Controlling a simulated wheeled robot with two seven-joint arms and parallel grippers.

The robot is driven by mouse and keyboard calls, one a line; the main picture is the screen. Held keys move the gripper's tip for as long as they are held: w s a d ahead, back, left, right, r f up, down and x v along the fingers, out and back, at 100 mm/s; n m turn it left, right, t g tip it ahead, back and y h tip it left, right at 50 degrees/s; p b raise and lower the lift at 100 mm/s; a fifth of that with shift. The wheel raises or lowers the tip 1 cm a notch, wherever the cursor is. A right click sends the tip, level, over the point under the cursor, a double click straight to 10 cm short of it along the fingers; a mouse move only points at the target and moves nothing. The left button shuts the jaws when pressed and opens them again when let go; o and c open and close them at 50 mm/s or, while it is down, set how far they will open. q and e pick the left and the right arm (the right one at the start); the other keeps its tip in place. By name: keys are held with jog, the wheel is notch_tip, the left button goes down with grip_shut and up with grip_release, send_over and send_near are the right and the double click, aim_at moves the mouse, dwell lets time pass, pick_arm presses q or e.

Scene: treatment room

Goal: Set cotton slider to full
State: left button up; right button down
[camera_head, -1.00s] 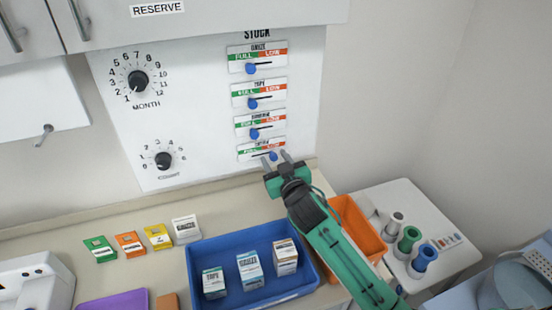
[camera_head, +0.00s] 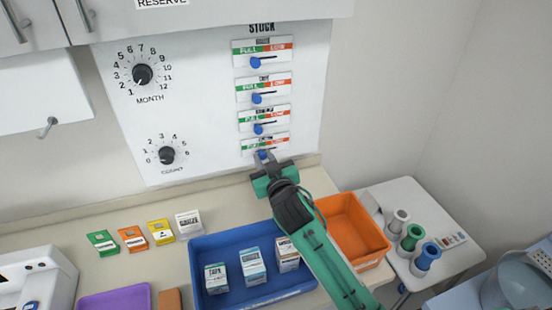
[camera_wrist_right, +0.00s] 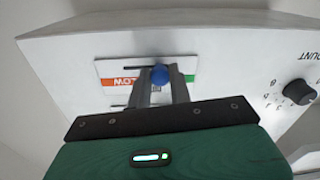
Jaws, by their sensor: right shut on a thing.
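The bottom slider on the white stock panel has a blue knob (camera_head: 262,155) and a red-and-green label strip (camera_head: 276,140); its small title is too blurred to read surely. My right gripper (camera_head: 265,163) is shut on this knob, with its fingers on both sides of it. In the right wrist view, upside down, the blue knob (camera_wrist_right: 160,74) sits between the fingertips (camera_wrist_right: 162,82), toward the green end, with the dark slot running toward the red LOW side. The fingers hide part of the label. My left gripper is not in view.
Above it are other sliders with blue knobs (camera_head: 258,128) on their left, green sides. Dials, including the month dial (camera_head: 142,75), are left on the panel. Below stand a blue tray (camera_head: 215,246) with boxes and an orange bin (camera_head: 352,225).

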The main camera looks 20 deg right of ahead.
jog(key=shift+a, duration=0.5)
jog(key=c, duration=1.7)
grip_release()
jog(key=o, duration=0.4)
jog(key=shift+a, duration=0.25)
jog(key=shift+s, duration=0.1)
